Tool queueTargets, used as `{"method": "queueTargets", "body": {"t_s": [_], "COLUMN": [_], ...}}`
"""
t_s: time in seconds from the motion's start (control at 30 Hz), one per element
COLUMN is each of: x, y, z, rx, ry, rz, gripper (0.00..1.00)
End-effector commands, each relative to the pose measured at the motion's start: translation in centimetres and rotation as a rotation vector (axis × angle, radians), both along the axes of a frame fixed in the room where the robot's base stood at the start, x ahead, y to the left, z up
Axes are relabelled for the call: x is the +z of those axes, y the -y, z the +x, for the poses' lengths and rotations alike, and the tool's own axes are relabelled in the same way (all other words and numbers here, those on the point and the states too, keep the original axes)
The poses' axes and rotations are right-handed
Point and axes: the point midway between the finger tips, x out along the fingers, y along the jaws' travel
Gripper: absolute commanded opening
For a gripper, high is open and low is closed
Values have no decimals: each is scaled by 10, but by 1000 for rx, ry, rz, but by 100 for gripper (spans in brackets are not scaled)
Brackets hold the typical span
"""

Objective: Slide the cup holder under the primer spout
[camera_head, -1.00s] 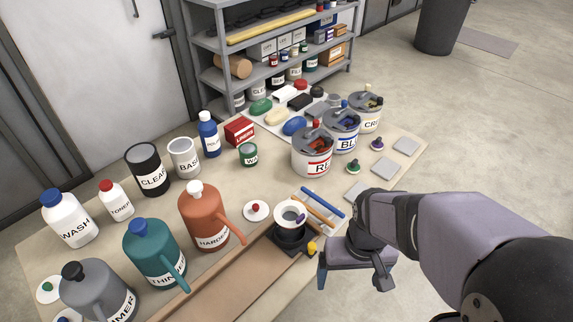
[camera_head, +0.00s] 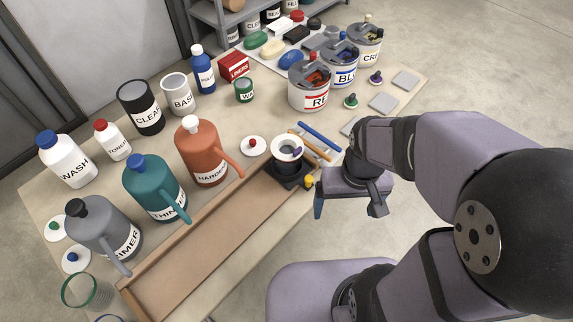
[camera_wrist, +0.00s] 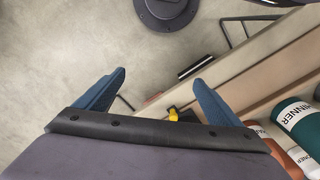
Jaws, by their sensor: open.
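The black cup holder (camera_head: 288,178) sits at the right end of a wooden channel (camera_head: 215,235). A white cup (camera_head: 287,147) stands in it, and a yellow knob (camera_head: 309,182) is on its near right side. The grey primer jug (camera_head: 97,226) stands at the left, its spout (camera_head: 119,268) pointing toward the channel's left part. My gripper (camera_head: 347,208) is open and empty, right of the holder beyond the table's edge. In the wrist view a yellow piece, likely the knob (camera_wrist: 174,114), shows between the blue fingers (camera_wrist: 158,79), apart from them.
The teal thinner jug (camera_head: 154,187) and the orange hardener jug (camera_head: 203,152) stand behind the channel, spouts toward it. Blue and orange sticks (camera_head: 319,136) lie behind the holder. Paint cans (camera_head: 309,87) stand farther back. The channel left of the holder is clear.

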Motion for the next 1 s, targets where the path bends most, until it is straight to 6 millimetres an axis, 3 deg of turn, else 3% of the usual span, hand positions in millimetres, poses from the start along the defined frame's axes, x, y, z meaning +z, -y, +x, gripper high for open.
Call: {"method": "queueTargets", "body": {"t_s": [0.37, 0.57, 0.6, 0.77, 0.87, 1.0], "x": [0, -2, -5, -23, -33, -45], "y": [0, -5, -7, -16, -24, -40], "z": [0, -3, -6, -18, -5, 38], "rx": [0, 24, 32, 78, 113, 148], "ry": [0, -20, -37, -138, -176, -178], "rz": [0, 0, 0, -6, -10, -14], "gripper": [88, 43, 39, 39, 39, 39]}}
